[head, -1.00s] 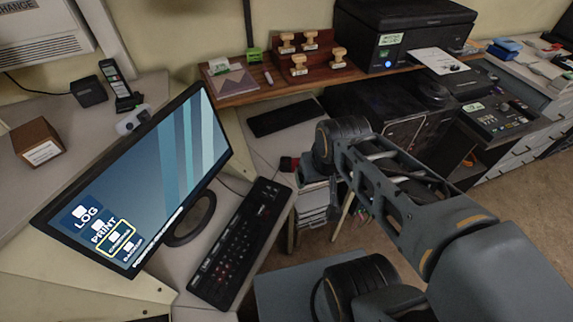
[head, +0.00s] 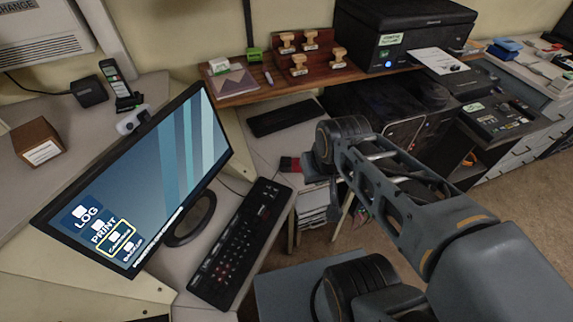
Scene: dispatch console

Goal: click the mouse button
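No mouse can be clearly made out. A small dark-red and black object (head: 290,164) lies on the desk edge beyond the keyboard's top end; I cannot tell whether it is the mouse. My arm reaches in from the lower right and its wrist hangs over that edge. The end of my gripper (head: 313,169) shows only as a dark grey shape just right of the red object, partly hidden by my wrist. Its fingers cannot be told apart, nor whether it touches anything. The monitor (head: 165,165) shows LOG and PRINT tiles, with a yellow frame around a lower tile.
A black keyboard (head: 238,243) lies in front of the monitor. A second dark keyboard-like slab (head: 285,117) lies farther back. A wooden shelf (head: 240,92) carries a stamp rack (head: 308,66) and a black printer (head: 405,35). A small brown box (head: 37,142) sits at left.

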